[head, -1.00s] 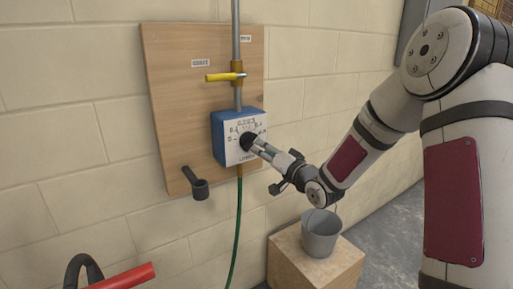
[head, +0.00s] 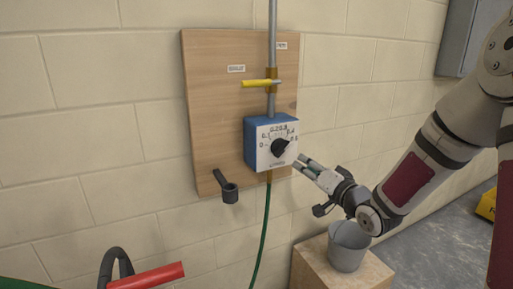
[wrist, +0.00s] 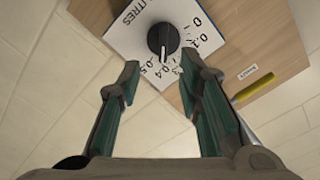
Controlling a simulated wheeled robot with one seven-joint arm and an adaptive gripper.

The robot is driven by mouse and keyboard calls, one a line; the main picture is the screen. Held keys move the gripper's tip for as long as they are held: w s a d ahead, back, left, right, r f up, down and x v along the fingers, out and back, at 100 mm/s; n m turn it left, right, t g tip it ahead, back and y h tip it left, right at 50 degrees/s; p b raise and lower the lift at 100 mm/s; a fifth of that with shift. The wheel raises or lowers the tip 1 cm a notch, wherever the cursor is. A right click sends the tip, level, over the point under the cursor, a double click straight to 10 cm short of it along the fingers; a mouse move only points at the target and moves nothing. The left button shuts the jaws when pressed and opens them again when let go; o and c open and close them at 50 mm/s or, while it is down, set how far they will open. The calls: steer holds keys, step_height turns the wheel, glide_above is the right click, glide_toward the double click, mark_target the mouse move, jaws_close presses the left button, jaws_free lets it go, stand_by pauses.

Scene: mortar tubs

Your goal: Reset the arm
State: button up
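My gripper (head: 307,167) is open and empty, just right of the blue box (head: 252,139) and apart from its dial. The box has a white face with a black knob (head: 280,147) and a printed scale. In the wrist view the two fingers stand wide apart, and the black knob (wrist: 163,40) lies beyond the gap between them. The white dial face (wrist: 133,24) shows numbers from 0 to 0.5 and the word LITRES. The knob's white pointer mark is towards the area near 0.4.
A wooden board (head: 215,100) on the block wall carries a pipe with a yellow lever valve (head: 260,83) and a dark holder (head: 230,193). A green hose (head: 264,225) hangs below. A grey bucket (head: 347,250) stands on a wooden block (head: 312,270) under my arm. A red handle (head: 147,276) is lower left.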

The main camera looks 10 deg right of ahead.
steer(key=s+d+r+n+g+h+p, duration=0.15)
steer(key=s+r+g+h, duration=0.25)
steer(key=s, duration=0.5)
steer(key=s+r+n+g+h+p, duration=0.2)
steer(key=s+r+g+h, duration=0.15)
steer(key=s, duration=0.55)
steer(key=s+a+r+n+g+y+p, duration=0.1)
steer(key=s+a+g, duration=0.1)
steer(key=s, duration=0.9)
steer(key=s+a+g+y+p, duration=0.1)
steer(key=s+a+g, duration=0.2)
steer(key=s, duration=0.9)
steer(key=shift+r+n, duration=0.35)
steer(key=shift+r, duration=0.05)
steer(key=shift+s, duration=0.1)
